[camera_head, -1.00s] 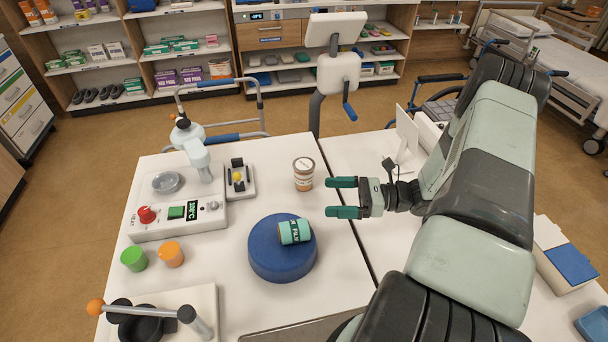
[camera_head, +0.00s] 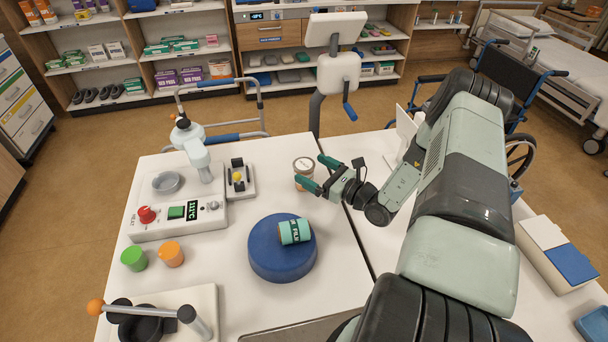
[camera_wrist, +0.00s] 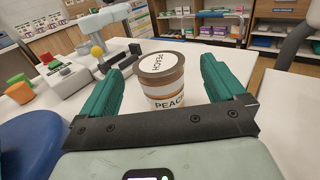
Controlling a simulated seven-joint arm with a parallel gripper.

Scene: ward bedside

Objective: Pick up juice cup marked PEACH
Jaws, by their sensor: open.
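The juice cup marked PEACH (camera_wrist: 163,84) stands upright on the white table, with a brown-rimmed white lid and a label band. In the head view the cup (camera_head: 302,167) is partly hidden by a finger of my gripper (camera_head: 318,173). My gripper is open and empty. In the wrist view the cup stands ahead, between the lines of the two green fingers (camera_wrist: 165,85). I cannot tell whether a finger touches it.
A blue round stand (camera_head: 282,262) holds a teal-labelled cup (camera_head: 294,232) lying on its side. A heater unit (camera_head: 178,222) with dials stands left. Green (camera_head: 133,258) and orange (camera_head: 172,254) cups stand front left. A small device (camera_head: 240,184) with a yellow knob is left of the PEACH cup.

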